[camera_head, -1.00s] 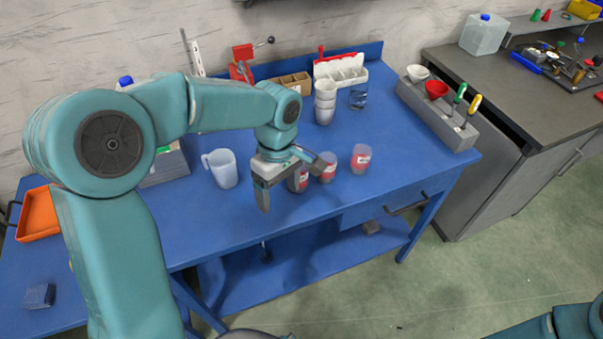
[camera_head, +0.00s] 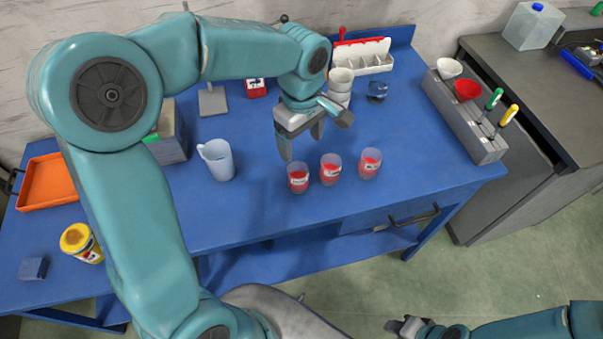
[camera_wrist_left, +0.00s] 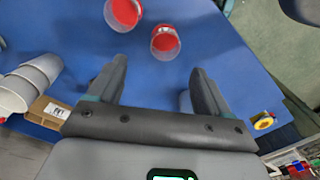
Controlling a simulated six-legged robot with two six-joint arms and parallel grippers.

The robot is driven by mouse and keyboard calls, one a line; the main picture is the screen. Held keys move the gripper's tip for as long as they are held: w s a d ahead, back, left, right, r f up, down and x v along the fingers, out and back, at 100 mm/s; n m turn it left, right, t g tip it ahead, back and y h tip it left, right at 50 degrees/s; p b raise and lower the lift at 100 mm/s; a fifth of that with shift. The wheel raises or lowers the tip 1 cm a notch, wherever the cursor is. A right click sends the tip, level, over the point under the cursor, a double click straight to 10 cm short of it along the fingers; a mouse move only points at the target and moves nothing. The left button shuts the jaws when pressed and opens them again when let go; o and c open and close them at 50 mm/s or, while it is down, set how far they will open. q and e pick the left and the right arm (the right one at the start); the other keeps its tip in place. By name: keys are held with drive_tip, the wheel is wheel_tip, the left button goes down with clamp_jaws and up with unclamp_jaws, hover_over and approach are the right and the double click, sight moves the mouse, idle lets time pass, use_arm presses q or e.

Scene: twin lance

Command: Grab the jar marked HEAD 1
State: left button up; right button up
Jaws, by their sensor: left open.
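Three clear jars with red contents and white labels stand in a row near the table's front edge: a left jar (camera_head: 298,179), a middle jar (camera_head: 331,169) and a right jar (camera_head: 370,163). The label print is too small to read, so I cannot tell which is HEAD 1. My left gripper (camera_head: 302,148) is open and empty, above and just behind the left and middle jars. In the left wrist view, two red jars show ahead of the open fingers (camera_wrist_left: 157,69). My right gripper (camera_head: 404,327) is at the bottom edge, away from the table; its jaws are unclear.
A clear jug (camera_head: 219,162) stands left of the jars. Stacked white cups (camera_head: 340,85) and a glass (camera_head: 377,91) stand behind. A grey rack (camera_head: 463,118) with funnels and tools is at right.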

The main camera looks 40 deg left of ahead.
sight(299, 169)
use_arm(q)
drive_tip(key=f, duration=0.8)
drive_tip(key=shift+s, duration=0.3)
drive_tip(key=shift+s+d+f+p, duration=0.1)
drive_tip(key=shift+s+f+p, duration=0.15)
drive_tip(key=shift+f+p, duration=0.25)
drive_tip(key=f, duration=0.4)
drive_tip(key=shift+w+a+f+p, duration=0.2)
drive_tip(key=shift+a+f+p, duration=0.1)
drive_tip(key=shift+p, duration=0.05)
drive_tip(key=shift+s+d+r, duration=0.1)
drive_tip(key=shift+s+d, duration=0.05)
drive_tip(key=shift+s, duration=0.05)
drive_tip(key=shift+w, duration=0.1)
drive_tip(key=c, duration=1)
drive_tip(key=shift+c, duration=0.3)
